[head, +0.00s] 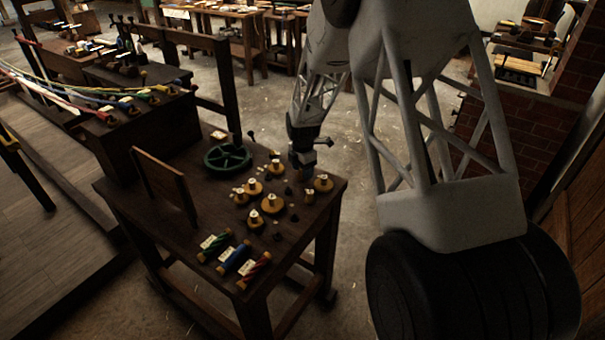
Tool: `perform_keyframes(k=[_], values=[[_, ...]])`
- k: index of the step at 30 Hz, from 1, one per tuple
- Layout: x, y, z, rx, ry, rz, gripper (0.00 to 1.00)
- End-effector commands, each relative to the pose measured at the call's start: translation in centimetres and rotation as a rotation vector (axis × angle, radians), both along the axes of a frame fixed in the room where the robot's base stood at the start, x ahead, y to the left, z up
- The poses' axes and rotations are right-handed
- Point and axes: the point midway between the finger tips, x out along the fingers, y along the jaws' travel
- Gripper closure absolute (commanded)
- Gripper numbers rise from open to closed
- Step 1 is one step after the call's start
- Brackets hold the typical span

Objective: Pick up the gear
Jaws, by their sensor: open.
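Several small yellow, round, gear-like pieces stand on the dark wooden table (110,192), most with pale tags on top. One yellow gear (323,184) is at the right, closest to my gripper (304,175). Others include a yellow gear (272,204) near the middle and a yellow gear (253,187) behind it. I cannot tell which one the task means. A larger green spoked wheel (227,158) lies to their left. My gripper is open and points down over the table's right side, left of the nearest gear. Its fingertips are small and dark, and their height is unclear.
Small dark pegs or knobs stand between the gears. Red, blue and green spools (236,258) with tags lie at the table's front. An upright wooden board (165,188) stands at the left. A dark bench with stretched ropes (60,92) is beyond it.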

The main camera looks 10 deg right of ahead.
Motion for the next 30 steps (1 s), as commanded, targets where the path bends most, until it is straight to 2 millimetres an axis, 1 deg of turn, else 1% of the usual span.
perform_keyframes(k=[2, 3, 12, 23, 26, 30], values=[[0.0, 0.0, 0.0, 0.000, 0.000, 0.000, 0.44], [0.0, 0.0, 0.0, 0.000, 0.000, 0.000, 0.47], [0.0, 0.0, 0.0, 0.000, 0.000, 0.000, 0.93], [0.0, 0.0, 0.3, 0.000, -0.001, 0.000, 0.93], [0.1, 0.0, 0.9, 0.000, -0.002, 0.000, 0.93], [0.1, 0.0, 2.4, 0.000, -0.002, 0.000, 0.93]])
